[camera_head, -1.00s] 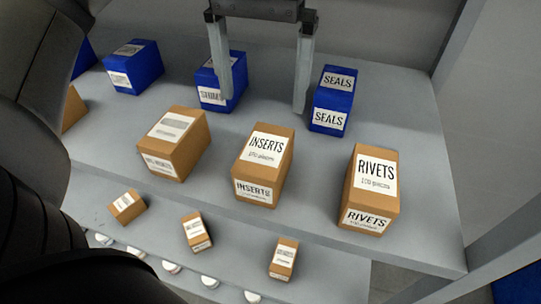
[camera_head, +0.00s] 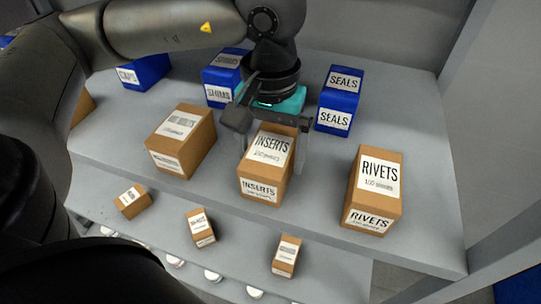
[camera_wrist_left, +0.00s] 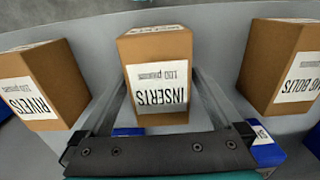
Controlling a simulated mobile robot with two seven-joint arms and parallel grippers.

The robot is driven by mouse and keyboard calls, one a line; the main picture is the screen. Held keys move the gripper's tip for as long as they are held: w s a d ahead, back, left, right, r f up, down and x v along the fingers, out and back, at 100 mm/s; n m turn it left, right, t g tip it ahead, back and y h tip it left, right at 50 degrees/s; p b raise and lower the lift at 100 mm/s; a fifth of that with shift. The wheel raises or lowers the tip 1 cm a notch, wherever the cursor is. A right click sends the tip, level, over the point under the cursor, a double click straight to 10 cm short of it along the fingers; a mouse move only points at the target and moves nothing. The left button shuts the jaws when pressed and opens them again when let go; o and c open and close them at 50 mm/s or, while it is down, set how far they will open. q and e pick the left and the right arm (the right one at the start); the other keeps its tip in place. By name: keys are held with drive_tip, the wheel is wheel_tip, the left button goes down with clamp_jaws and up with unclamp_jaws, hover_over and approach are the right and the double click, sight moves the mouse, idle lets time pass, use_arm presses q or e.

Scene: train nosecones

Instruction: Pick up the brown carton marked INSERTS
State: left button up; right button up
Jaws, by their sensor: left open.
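The brown INSERTS carton (camera_head: 266,163) stands upright on the grey shelf, in the middle of the front row of large cartons. Its white label shows on the top and front. It also fills the centre of the left wrist view (camera_wrist_left: 158,52). My left gripper (camera_head: 273,150) is open at the carton's rear half, one finger on each side. In the left wrist view the fingers of my gripper (camera_wrist_left: 160,98) flank the carton with no clear grip on it. How deep the fingertips reach is hard to tell. My right gripper is not in view.
The RIVETS carton (camera_head: 374,190) stands to the right, another brown carton (camera_head: 181,141) to the left. Blue SEALS (camera_head: 339,98) and SHIMS (camera_head: 221,78) boxes stand behind. Small brown cartons (camera_head: 201,227) sit on a lower ledge in front. Bare shelf separates the large cartons.

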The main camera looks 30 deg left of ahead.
use_arm(q)
drive_tip(key=shift+f, duration=0.35)
drive_tip(key=shift+c, duration=0.2)
drive_tip(key=c, duration=1.4)
drive_tip(key=shift+r, duration=0.1)
